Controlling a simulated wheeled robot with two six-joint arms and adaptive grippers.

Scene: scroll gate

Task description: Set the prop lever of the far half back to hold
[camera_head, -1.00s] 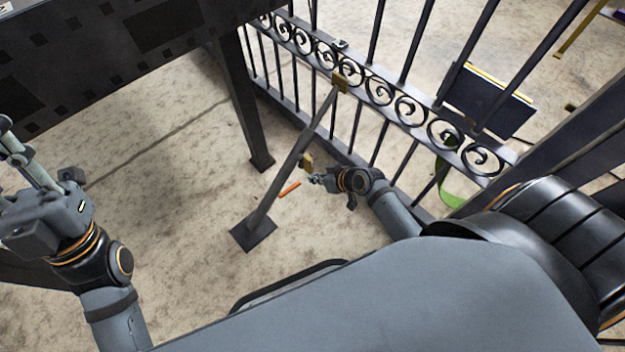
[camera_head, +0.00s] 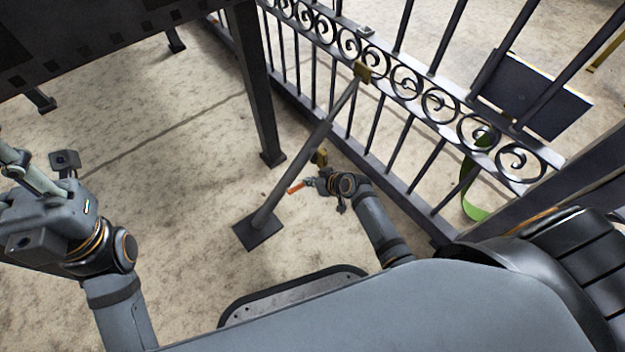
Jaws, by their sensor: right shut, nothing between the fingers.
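A diagonal grey prop (camera_head: 296,165) runs from a dark floor plate (camera_head: 260,232) up to a brass bracket (camera_head: 362,73) on the scroll gate (camera_head: 407,88). A small orange lever end (camera_head: 296,187) shows beside the prop's lower half, with a brass block (camera_head: 320,157) above it. My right gripper (camera_head: 311,183) is shut and empty, just right of the orange end. It partly hides the lever, and I cannot tell whether they touch. My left gripper (camera_head: 12,160) is at the left edge, far from the prop; its fingers are partly cut off.
A dark beam (camera_head: 120,35) with a post (camera_head: 260,100) stands at the upper left, close to the prop. A dark panel (camera_head: 530,95) hangs on the gate at right, with a green curved strip (camera_head: 474,190) below. Open concrete floor lies left of the prop.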

